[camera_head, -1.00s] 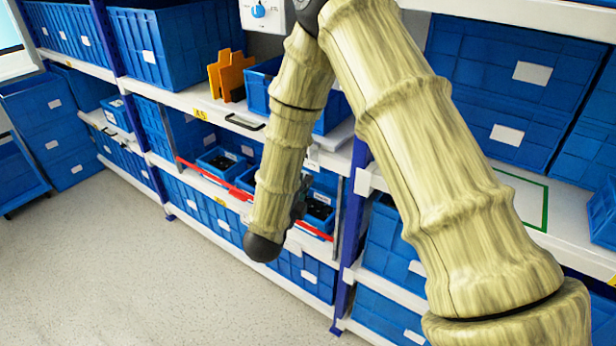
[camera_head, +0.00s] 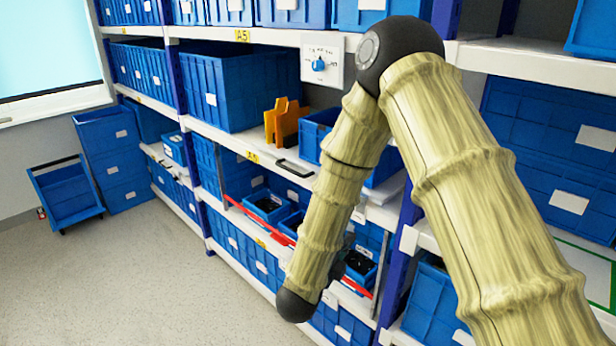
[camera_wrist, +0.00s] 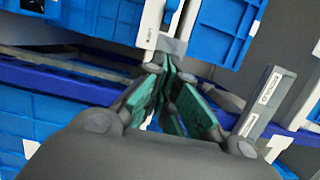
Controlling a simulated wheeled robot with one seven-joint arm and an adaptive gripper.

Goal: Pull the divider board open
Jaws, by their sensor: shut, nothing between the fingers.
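A white pull-out board with a black handle (camera_head: 293,168) is set in the shelf front in the head view; I take it to be the divider board, but cannot confirm this. It looks closed, flush with the shelf edge. My gripper is mostly hidden behind my arm in the head view. In the wrist view my gripper (camera_wrist: 172,68) is shut, its green-padded fingers close together and nothing between them. Its tips are by a small grey block (camera_wrist: 171,46) under a white labelled strip (camera_wrist: 150,24); whether they touch cannot be told.
Blue bins (camera_head: 245,90) fill the shelves. Orange plates (camera_head: 286,122) stand above the handle. Red rails (camera_head: 262,222) run before small bins on the lower shelf.

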